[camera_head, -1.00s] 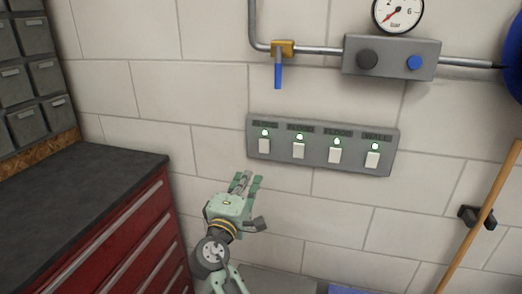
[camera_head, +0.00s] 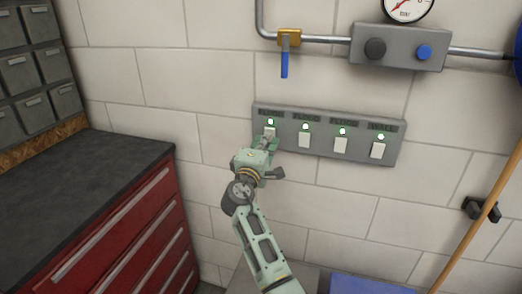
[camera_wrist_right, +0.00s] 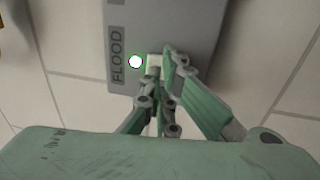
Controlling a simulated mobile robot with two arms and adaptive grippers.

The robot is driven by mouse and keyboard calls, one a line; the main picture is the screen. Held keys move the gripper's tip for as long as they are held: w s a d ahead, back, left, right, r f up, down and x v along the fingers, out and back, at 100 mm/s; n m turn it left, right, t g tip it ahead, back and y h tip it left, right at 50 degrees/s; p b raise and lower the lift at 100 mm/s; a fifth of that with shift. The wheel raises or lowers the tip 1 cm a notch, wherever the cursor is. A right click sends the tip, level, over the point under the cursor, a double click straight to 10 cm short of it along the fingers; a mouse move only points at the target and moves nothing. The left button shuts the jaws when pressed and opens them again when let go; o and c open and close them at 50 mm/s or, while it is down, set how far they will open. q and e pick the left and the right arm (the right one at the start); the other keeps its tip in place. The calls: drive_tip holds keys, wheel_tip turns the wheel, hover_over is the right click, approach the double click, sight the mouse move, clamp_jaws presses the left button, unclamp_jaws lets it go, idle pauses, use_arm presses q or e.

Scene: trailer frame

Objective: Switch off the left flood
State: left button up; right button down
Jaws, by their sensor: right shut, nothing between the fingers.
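A grey switch panel (camera_head: 333,160) on the block wall carries a row of several white rocker switches, each with a lit green-ringed lamp above it. My right gripper (camera_head: 268,141) is shut and empty, with its fingertips at the leftmost switch (camera_head: 270,131), covering its lower part. In the right wrist view, the fingertips (camera_wrist_right: 167,70) overlap this switch (camera_wrist_right: 154,62) beside a glowing lamp (camera_wrist_right: 135,62) and the label FLOOD (camera_wrist_right: 117,55). I cannot tell whether the fingers press it. My left gripper is not in view.
Above the panel are a pipe with a blue-handled valve (camera_head: 284,64) and a grey regulator box (camera_head: 397,47). A red drawer cabinet (camera_head: 130,225) stands at the left. A wooden pole (camera_head: 478,225) leans at the right.

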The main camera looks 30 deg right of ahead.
drive_tip(key=shift+w+d, duration=0.35)
drive_tip(key=shift+d, duration=0.05)
drive_tip(key=shift+r, duration=0.1)
drive_tip(key=p, duration=0.1)
drive_tip(key=r+p, duration=0.1)
drive_tip(key=p, duration=0.1)
drive_tip(key=shift+w+d+r+g+y, duration=0.1)
drive_tip(key=shift+w+d+g+y, duration=0.1)
drive_tip(key=shift+g+y, duration=0.1)
drive_tip(key=shift+s+f, duration=0.1)
drive_tip(key=shift+f, duration=0.15)
drive_tip(key=shift+d+f, duration=0.1)
drive_tip(key=shift+f, duration=0.05)
